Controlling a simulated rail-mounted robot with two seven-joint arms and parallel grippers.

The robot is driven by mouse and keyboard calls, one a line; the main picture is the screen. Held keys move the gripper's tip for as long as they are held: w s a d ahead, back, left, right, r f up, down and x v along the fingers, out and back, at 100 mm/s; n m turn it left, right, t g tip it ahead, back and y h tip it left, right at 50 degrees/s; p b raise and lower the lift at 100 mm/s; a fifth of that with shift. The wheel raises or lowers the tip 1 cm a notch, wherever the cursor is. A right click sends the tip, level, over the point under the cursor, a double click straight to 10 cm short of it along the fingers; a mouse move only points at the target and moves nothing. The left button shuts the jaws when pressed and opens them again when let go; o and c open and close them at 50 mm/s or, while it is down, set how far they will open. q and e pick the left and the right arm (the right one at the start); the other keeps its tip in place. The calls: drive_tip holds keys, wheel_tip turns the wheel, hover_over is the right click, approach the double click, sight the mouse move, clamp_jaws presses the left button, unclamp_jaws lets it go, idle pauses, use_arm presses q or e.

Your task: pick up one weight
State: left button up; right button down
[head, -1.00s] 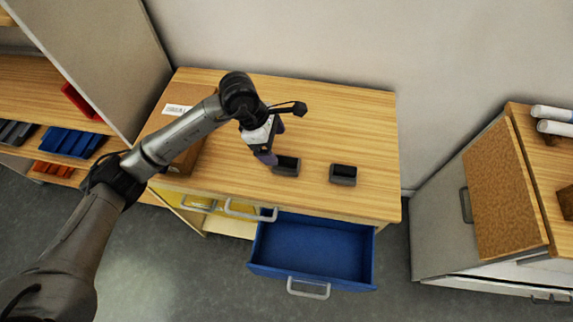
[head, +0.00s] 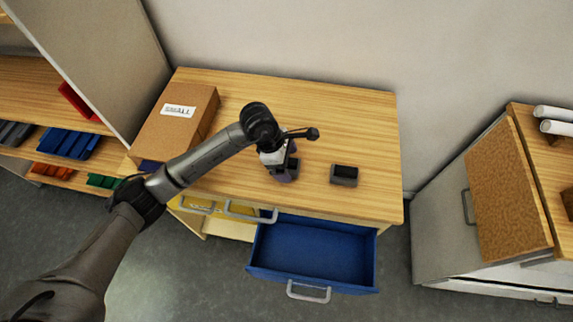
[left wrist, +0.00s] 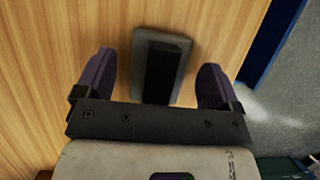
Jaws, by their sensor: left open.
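Two dark grey weights with black tops are on the wooden tabletop. One weight (head: 344,175) stands clear at the right in the head view. The other weight (left wrist: 164,64) lies between the fingers of my left gripper (left wrist: 155,84) in the left wrist view, with room on both sides. In the head view my left gripper (head: 284,172) is over that weight and mostly hides it. The left gripper is open, with its purple fingers apart. My right gripper is not in view.
A blue drawer (head: 312,283) stands open below the front edge of the wooden table (head: 320,105). A cardboard box (head: 172,127) sits at the table's left end. Shelves with coloured bins are at the left. A cabinet (head: 440,210) stands at the right.

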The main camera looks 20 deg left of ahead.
use_arm(q)
drive_tip(key=c, duration=1.3)
drive_tip(key=shift+c, duration=0.4)
drive_tip(key=shift+r, duration=0.15)
